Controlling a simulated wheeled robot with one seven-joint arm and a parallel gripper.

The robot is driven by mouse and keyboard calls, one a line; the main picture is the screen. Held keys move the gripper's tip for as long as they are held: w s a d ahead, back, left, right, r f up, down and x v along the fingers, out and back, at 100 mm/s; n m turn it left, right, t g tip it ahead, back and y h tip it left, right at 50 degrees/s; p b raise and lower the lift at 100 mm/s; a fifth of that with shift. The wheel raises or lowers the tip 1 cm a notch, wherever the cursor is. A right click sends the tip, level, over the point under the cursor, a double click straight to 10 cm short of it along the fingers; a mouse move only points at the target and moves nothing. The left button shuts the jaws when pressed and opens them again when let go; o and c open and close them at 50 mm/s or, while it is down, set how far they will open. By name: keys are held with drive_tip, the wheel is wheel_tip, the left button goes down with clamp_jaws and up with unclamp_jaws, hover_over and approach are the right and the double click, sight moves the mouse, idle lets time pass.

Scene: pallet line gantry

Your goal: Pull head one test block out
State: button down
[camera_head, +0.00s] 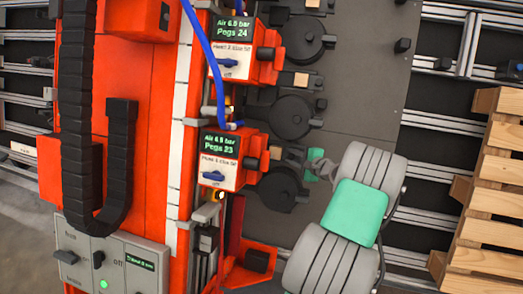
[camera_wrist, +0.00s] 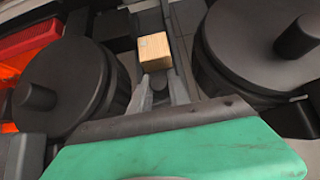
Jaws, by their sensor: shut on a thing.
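The lower head's test block (camera_head: 276,152) is a small pale wooden cube beside the dark round drum (camera_head: 283,189). In the wrist view the wooden cube (camera_wrist: 154,50) sits just beyond my fingertips, between two dark drums. My gripper (camera_head: 318,166) reaches in from the right in the head view. In the wrist view my gripper (camera_wrist: 163,88) has its two grey fingers on either side of a short dark knob (camera_wrist: 160,86) at the block's near end. It is shut on this knob. Whether the block has shifted in its seat cannot be told.
Two more wooden blocks, at the middle head (camera_head: 301,80) and top head (camera_head: 313,3), stand beside their own drums. Red control boxes (camera_head: 220,158) with displays and blue switches line the left side. A blue hose (camera_head: 204,48) hangs there. A wooden pallet (camera_head: 500,170) stands right.

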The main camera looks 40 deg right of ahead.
drive_tip(key=shift+s+d, duration=0.95)
drive_tip(key=shift+s, duration=0.2)
drive_tip(key=shift+s+d, duration=0.95)
drive_tip(key=shift+s, duration=0.15)
drive_tip(key=shift+s, duration=0.1)
drive_tip(key=c, duration=1.3)
unclamp_jaws()
drive_tip(key=shift+s+d+f, duration=0.1)
drive_tip(key=shift+b, duration=0.3)
drive_tip(key=shift+a, duration=0.2)
drive_tip(key=p+v, duration=0.3)
drive_tip(key=v, duration=0.5)
drive_tip(key=shift+s+r, duration=0.2)
drive_tip(key=shift+s, duration=0.15)
